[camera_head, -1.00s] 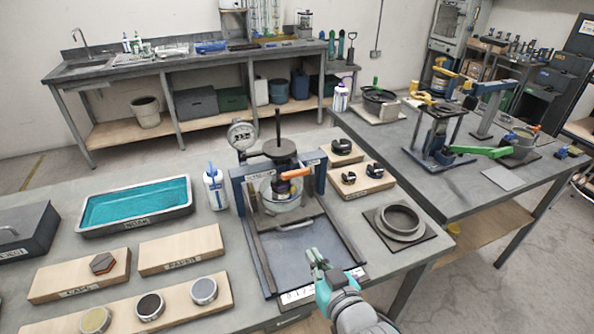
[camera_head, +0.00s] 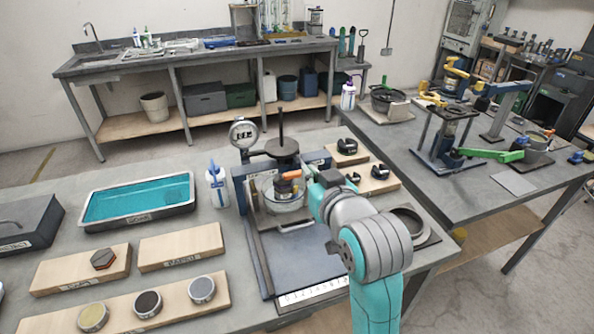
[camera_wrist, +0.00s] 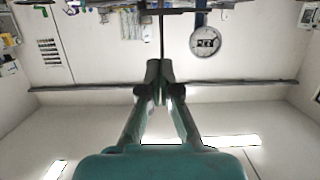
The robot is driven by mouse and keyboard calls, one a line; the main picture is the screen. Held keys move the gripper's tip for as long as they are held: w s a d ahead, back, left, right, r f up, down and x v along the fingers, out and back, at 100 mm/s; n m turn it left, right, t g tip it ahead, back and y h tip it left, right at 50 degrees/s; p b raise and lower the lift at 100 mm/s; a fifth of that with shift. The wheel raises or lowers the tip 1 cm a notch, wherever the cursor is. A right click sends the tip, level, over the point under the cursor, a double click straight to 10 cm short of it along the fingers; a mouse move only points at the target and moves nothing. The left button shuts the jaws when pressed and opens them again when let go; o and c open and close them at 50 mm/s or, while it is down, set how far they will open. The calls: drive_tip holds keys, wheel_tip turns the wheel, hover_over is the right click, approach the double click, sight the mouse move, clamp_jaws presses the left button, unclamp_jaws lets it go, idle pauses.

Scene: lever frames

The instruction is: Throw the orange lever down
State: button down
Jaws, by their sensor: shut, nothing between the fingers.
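The orange lever (camera_head: 290,175) is on the front of the blue-framed press fixture (camera_head: 240,190) on the near table, above a round pot (camera_head: 282,192). It lies roughly level, and its right end is close to my gripper (camera_head: 309,172). My gripper is just right of the lever, partly hidden by my teal and grey wrist. I cannot tell whether it touches the lever. In the wrist view my gripper (camera_wrist: 160,68) has its fingers together with nothing between them. The lever does not show in that view.
A dial gauge (camera_head: 243,133) and a dark upright rod (camera_head: 281,125) stand on the fixture. Wooden blocks with dark parts (camera_head: 372,178) and a dark ring (camera_head: 408,222) lie to the right. A white bottle (camera_head: 217,190) and a teal tray (camera_head: 135,200) are to the left.

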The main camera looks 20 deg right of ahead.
idle(0.3)
hover_over(296, 172)
drive_tip(key=v, duration=0.2)
wheel_tip(296, 172, down, 3)
drive_tip(key=shift+s+a+f, duration=0.1)
drive_tip(key=shift+a+f, duration=0.1)
drive_tip(key=shift+f, duration=0.75)
drive_tip(key=shift+s+a+f, duration=0.1)
drive_tip(key=shift+a+f, duration=0.1)
drive_tip(key=shift+f, duration=0.8)
